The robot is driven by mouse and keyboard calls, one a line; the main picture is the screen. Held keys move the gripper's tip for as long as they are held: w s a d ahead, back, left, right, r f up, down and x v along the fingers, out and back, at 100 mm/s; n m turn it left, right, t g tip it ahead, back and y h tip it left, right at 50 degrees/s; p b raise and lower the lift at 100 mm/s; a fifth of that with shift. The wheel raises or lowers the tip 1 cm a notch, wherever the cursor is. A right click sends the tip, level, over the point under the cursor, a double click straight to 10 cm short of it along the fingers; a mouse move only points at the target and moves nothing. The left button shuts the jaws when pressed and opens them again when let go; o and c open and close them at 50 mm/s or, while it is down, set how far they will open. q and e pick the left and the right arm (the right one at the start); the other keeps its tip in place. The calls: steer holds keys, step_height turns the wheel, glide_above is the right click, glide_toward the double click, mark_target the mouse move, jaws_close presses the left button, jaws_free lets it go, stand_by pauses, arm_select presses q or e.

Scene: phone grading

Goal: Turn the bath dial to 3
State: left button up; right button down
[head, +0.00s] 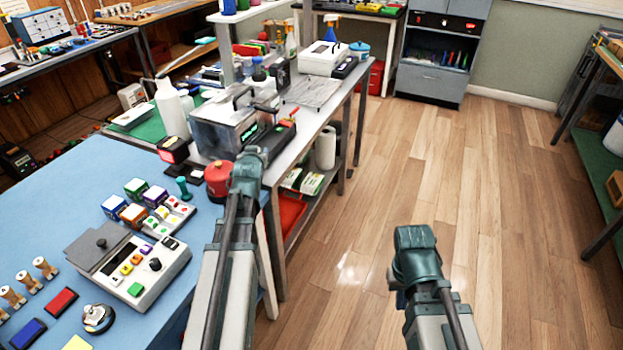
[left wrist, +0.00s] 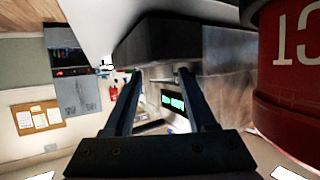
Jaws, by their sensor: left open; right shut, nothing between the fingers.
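The bath looks to be the metal tank (head: 212,138) with a dark lid and handle on the grey bench. I cannot make out the dial in either view. My left gripper (left wrist: 157,74) is open and empty, its two fingers apart in front of the bath, with the display seen between them. In the head view the left arm reaches up beside a red canister (head: 217,180). My right gripper (head: 414,240) is shut and empty over the floor.
The red canister stands close beside the left gripper, large in the left wrist view (left wrist: 290,85). A white bottle (head: 170,106) stands left of the bath. A blue table (head: 60,215) holds a button panel (head: 135,270). Wooden floor (head: 480,200) at right is clear.

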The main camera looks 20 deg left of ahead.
arm_select(q)
steer(key=shift+n+g+y, duration=0.3)
steer(key=shift+n+y, duration=0.3)
steer(key=shift+y, duration=0.2)
